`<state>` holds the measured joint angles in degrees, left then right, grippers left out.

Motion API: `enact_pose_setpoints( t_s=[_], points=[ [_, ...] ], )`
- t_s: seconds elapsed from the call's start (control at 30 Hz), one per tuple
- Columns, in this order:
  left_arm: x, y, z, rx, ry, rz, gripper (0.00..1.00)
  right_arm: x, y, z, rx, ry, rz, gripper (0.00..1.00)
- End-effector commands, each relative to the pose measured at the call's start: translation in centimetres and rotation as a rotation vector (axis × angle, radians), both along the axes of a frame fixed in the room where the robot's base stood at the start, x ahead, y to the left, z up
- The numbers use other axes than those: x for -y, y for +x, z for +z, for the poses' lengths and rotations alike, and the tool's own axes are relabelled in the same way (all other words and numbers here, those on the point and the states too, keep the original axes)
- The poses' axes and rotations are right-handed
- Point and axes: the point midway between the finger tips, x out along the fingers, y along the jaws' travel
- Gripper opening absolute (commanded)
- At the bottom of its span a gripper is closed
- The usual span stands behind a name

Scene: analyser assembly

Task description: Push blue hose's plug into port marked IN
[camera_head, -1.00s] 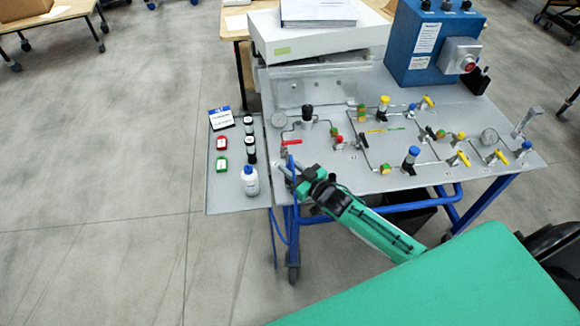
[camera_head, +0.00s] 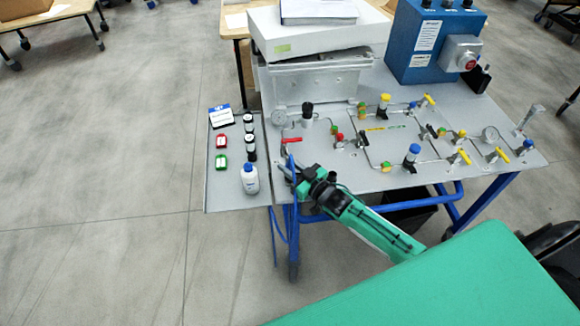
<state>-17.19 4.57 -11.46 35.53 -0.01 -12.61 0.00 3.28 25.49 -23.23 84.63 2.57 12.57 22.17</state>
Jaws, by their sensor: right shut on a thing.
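My right gripper (camera_head: 287,171) is at the front left edge of the grey panel (camera_head: 345,178). It is shut at the upper end of the blue hose (camera_head: 292,210), which hangs down past the panel's edge. The plug at the hose's end is too small and too covered by the fingers to make out. My left gripper is not in view.
A side shelf (camera_head: 225,190) holds a white bottle (camera_head: 249,179), several dark vials (camera_head: 249,138), a red case (camera_head: 221,141) and a green case (camera_head: 221,162). A blue control box (camera_head: 410,50) stands at the back right. Valves and pipes crowd the panel's middle.

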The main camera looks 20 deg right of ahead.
Motion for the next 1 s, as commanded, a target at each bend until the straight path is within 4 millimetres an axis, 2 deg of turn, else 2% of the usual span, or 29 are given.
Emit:
enact_pose_setpoints(
  t_s=[0.37, 0.4, 0.5, 0.83, 1.0],
  points=[
    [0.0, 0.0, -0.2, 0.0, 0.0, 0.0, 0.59, 0.0, 0.0, -0.3, -0.002, -0.001, 0.0, 0.01],
    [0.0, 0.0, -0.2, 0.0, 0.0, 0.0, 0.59, 0.0, 0.0, -0.3, -0.002, -0.001, 0.0, 0.33],
    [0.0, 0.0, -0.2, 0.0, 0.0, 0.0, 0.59, 0.0, 0.0, -0.3, -0.002, -0.001, 0.0, 0.5],
    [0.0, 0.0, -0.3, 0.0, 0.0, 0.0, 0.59, 0.1, -0.2, -0.4, -0.002, -0.001, 0.0, 0.5],
    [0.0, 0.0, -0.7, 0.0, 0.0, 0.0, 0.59, 0.8, -1.8, -0.6, -0.004, -0.002, 0.0, 0.5]
  ],
)
